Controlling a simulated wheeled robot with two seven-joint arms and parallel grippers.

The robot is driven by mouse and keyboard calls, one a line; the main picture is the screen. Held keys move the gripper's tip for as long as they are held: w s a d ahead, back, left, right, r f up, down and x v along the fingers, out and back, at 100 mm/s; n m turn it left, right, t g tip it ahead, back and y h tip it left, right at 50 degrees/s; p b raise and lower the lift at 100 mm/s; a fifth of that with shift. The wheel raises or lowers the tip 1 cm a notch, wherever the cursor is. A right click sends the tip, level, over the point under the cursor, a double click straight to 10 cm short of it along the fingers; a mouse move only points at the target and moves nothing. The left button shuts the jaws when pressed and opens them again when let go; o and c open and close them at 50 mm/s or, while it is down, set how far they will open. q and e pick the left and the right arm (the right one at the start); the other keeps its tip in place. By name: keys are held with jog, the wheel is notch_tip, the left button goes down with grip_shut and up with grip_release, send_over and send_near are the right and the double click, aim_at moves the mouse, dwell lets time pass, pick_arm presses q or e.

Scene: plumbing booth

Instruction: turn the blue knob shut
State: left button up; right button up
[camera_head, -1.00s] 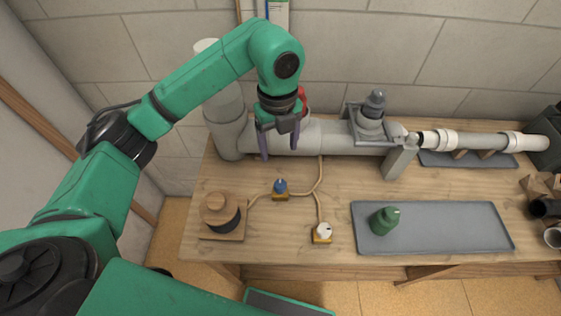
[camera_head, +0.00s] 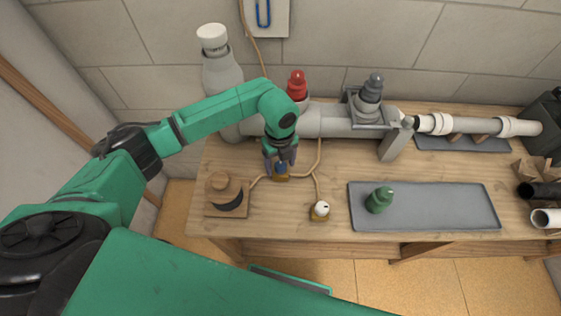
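The small blue knob (camera_head: 281,168) sits on a yellow-brown base on the wooden table, joined to tan cords. My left gripper (camera_head: 280,164) points down right over it, with one finger to each side of the knob. The fingers look apart, and I cannot tell whether they touch the knob. The gripper hides the knob's upper part. My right gripper is not in view.
A white knob (camera_head: 320,209) on a similar base stands nearby, and a round wooden piece (camera_head: 225,192) stands to the left. A grey pipe (camera_head: 335,122) with a red cap (camera_head: 297,84) runs behind. A green knob (camera_head: 380,199) stands on the grey tray (camera_head: 440,205).

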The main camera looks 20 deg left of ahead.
pick_arm(q)
grip_shut()
jog(key=m+b, duration=0.3)
jog(key=m, duration=0.1)
jog(key=shift+w+f, duration=0.1)
jog(key=shift+f, duration=0.05)
jog(key=m+b, duration=0.4)
jog(key=m, duration=0.1)
jog(key=shift+b, duration=0.35)
jog(key=m+b, duration=0.4)
jog(key=m, duration=0.1)
jog(key=shift+m, duration=0.4)
jog(key=shift+r+m+b, duration=0.2)
jog(key=shift+m+b, duration=0.65)
jog(key=shift+m, duration=0.65)
jog(key=shift+r, duration=0.1)
